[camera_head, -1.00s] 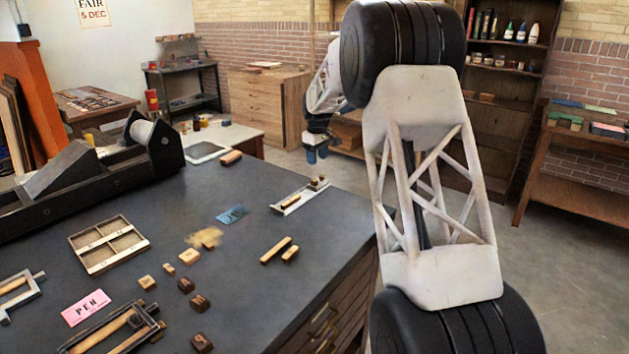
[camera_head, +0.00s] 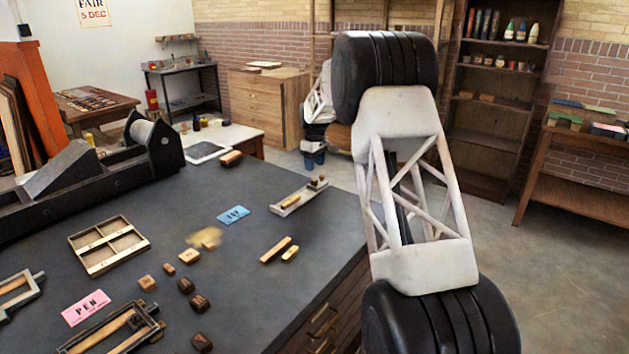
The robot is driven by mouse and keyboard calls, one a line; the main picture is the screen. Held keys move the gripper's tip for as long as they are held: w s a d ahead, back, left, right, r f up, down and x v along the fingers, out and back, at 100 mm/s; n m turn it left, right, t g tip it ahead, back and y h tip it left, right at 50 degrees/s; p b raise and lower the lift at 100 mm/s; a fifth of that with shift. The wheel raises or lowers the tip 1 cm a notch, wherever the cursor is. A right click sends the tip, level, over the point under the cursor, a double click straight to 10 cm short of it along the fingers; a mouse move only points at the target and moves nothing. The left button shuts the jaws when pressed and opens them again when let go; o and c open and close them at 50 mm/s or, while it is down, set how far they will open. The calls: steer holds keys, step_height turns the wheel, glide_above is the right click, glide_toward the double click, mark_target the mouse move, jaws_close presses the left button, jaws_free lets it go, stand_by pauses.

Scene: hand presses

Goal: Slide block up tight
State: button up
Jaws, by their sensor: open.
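A narrow light tray (camera_head: 284,212) lies near the far right edge of the dark bench. A small wooden block (camera_head: 317,185) sits at its right end; I cannot tell whether it touches the tray wall. A metal frame (camera_head: 152,336) holding wooden bars (camera_head: 104,332) lies at the front left, and a second frame (camera_head: 38,293) with a bar is cut by the left edge. Which block the task means is not clear. My gripper (camera_head: 314,158) is small in view beyond the bench's far right edge, its blue fingertips pointing down. It is open, apart from all blocks.
Two loose wooden bars (camera_head: 275,250) lie near the bench's right edge. Several small letter blocks (camera_head: 186,286), a compartment tray (camera_head: 83,242), a pink PEN card (camera_head: 87,307) and a blue card (camera_head: 233,215) lie about. A black press (camera_head: 90,180) stands at the left.

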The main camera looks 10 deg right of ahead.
mark_target(314, 180)
steer(key=shift+f, duration=3.55)
jaws_close()
